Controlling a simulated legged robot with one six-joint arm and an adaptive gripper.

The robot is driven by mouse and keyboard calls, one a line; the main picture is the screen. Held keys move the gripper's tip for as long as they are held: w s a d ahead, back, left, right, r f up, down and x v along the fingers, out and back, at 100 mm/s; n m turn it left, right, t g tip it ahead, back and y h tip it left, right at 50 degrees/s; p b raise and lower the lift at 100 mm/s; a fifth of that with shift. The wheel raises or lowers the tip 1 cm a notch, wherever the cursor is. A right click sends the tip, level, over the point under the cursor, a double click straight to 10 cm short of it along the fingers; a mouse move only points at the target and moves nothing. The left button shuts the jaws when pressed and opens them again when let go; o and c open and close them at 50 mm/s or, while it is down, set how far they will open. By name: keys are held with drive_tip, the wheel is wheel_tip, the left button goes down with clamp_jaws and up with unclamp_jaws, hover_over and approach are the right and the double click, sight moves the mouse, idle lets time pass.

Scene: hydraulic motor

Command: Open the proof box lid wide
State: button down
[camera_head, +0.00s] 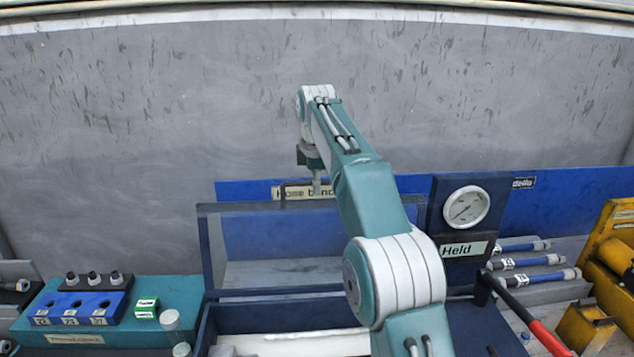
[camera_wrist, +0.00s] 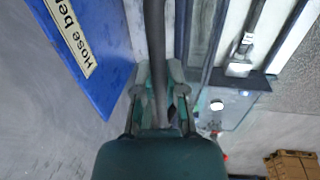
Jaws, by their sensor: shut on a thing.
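The proof box (camera_head: 203,332) is dark blue and stands low in the middle of the head view, partly behind my arm. Its lid (camera_head: 206,250), a blue frame with a clear panel, stands raised and roughly upright at the back of the box. A dark handle bar (camera_head: 283,188) sits at the lid's top edge; in the wrist view the bar (camera_wrist: 154,40) runs between my fingers. My gripper (camera_head: 317,188) is at the lid's top edge, and in the wrist view its fingers (camera_wrist: 161,95) are closed around the bar. My arm hides the lid's right part.
A pale part (camera_head: 300,344) lies in the box. A gauge panel (camera_head: 466,207) labelled "Held" and a red-handled lever (camera_head: 548,338) stand right. A blue board (camera_head: 580,195) and grey wall (camera_head: 200,100) are behind the lid. A teal block (camera_head: 100,338) with fittings sits left.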

drive_tip(key=shift+w+f, duration=0.15)
drive_tip(key=shift+w, duration=0.95)
drive_tip(key=c, duration=0.7)
unclamp_jaws()
drive_tip(key=shift+a+f, duration=0.1)
